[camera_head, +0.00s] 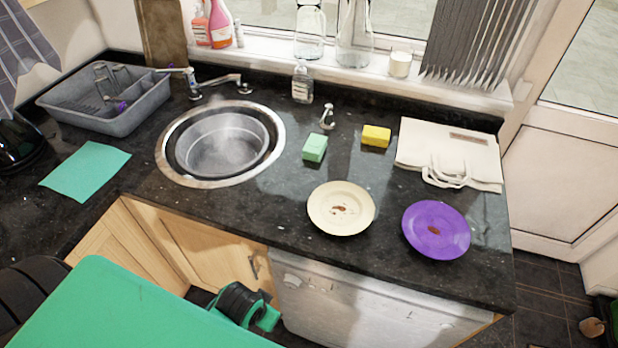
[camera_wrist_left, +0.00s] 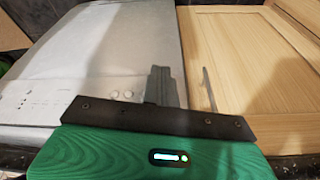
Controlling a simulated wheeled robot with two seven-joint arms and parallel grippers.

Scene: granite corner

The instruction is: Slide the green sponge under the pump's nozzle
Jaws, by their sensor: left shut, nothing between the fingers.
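The green sponge (camera_head: 315,148) lies on the black granite counter, right of the sink. A small silver pump (camera_head: 327,117) stands just behind it, slightly to the right; the sponge is in front of the pump, apart from it. My left gripper (camera_head: 240,303) is low in front of the wooden cabinet, below the counter edge and well away from the sponge. In the left wrist view its dark fingers (camera_wrist_left: 164,86) are together with nothing between them, before the dishwasher and cabinet door. My right gripper is in neither view.
A yellow sponge (camera_head: 376,136) lies to the right. A clear bottle (camera_head: 302,84) stands behind. The steaming sink (camera_head: 275,150) is left. A cream plate (camera_head: 341,227) and purple plate (camera_head: 436,246) lie in front. A folded cloth bag (camera_head: 430,145) is at right.

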